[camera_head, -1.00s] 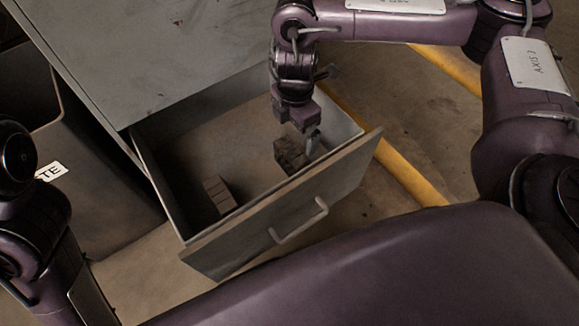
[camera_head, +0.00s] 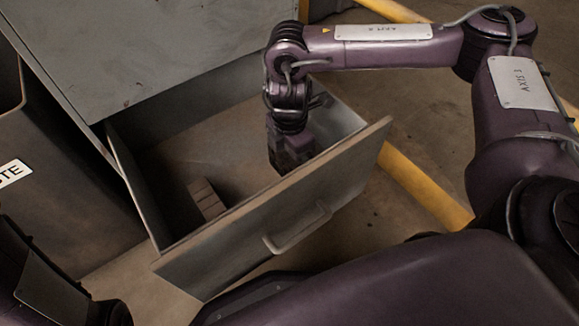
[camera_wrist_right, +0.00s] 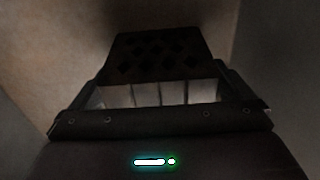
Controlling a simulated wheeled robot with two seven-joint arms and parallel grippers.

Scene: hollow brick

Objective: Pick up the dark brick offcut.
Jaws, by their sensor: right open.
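My right gripper (camera_head: 288,163) reaches down into the open drawer (camera_head: 262,218) near its right end, close behind the front panel. The gripper covers the spot of the dark brick offcut, largely hiding it in the head view. In the right wrist view a dark piece with rows of holes (camera_wrist_right: 160,55), likely the offcut, shows just beyond the jaws. The right jaws are open. My left gripper is out of view.
A second, lighter grooved brick piece (camera_head: 208,199) lies in the drawer's left part. The drawer front with its handle (camera_head: 297,232) stands between me and the inside. A dark bin (camera_head: 62,195) with a label is at left. The drawer floor between the pieces is clear.

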